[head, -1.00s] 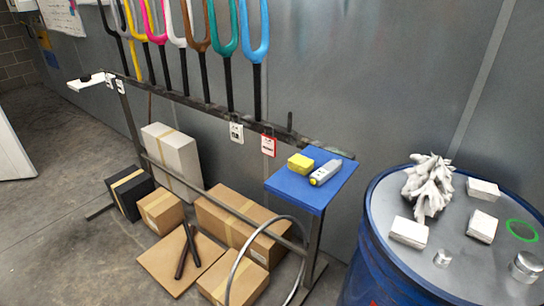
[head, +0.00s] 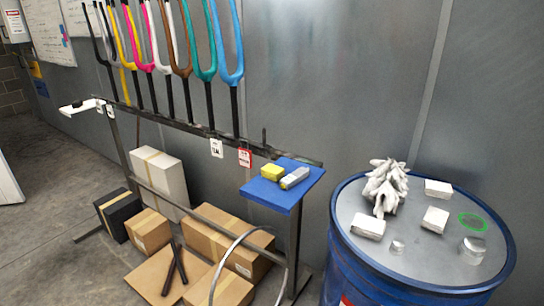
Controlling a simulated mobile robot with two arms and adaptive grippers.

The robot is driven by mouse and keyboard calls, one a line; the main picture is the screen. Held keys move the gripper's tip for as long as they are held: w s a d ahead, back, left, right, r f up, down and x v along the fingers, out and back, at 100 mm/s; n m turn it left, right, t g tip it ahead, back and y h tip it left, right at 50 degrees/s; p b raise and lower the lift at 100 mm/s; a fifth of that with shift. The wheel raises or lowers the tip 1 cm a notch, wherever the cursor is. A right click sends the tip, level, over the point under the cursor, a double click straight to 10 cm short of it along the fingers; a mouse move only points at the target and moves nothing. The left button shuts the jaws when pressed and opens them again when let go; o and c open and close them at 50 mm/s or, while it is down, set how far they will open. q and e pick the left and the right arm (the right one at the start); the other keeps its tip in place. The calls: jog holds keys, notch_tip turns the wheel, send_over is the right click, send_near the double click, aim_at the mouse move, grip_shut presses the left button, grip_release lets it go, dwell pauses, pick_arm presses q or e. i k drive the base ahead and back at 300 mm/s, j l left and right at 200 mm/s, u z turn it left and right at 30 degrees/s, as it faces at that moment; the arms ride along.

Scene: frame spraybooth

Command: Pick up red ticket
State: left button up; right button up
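The red ticket (head: 245,158) is a small tag with a red border and a white middle. It hangs from the dark rail (head: 190,126) of the fork rack in the head view, just left of the blue shelf. A white ticket (head: 216,148) with dark print hangs on the same rail to its left. Neither of my grippers shows in the head view.
The blue shelf (head: 262,194) at the rack's right end holds a yellow block (head: 273,172) and a grey-yellow device (head: 295,178). A blue drum (head: 350,262) stands at right with gloves (head: 386,187) and several small items on top. Cardboard boxes (head: 208,238) crowd the floor below.

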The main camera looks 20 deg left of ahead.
aim_at(245, 155)
jog(key=i+j, duration=0.15)
jog(key=j, duration=0.25)
jog(key=i+j, duration=0.15)
jog(key=j, duration=0.3)
jog(key=i+j, duration=0.1)
jog(key=j, duration=0.3)
jog(key=i+j, duration=0.15)
jog(key=j, duration=0.3)
jog(key=i+j+z, duration=0.1)
jog(key=j, duration=0.3)
jog(key=i+j, duration=0.15)
jog(key=j, duration=0.3)
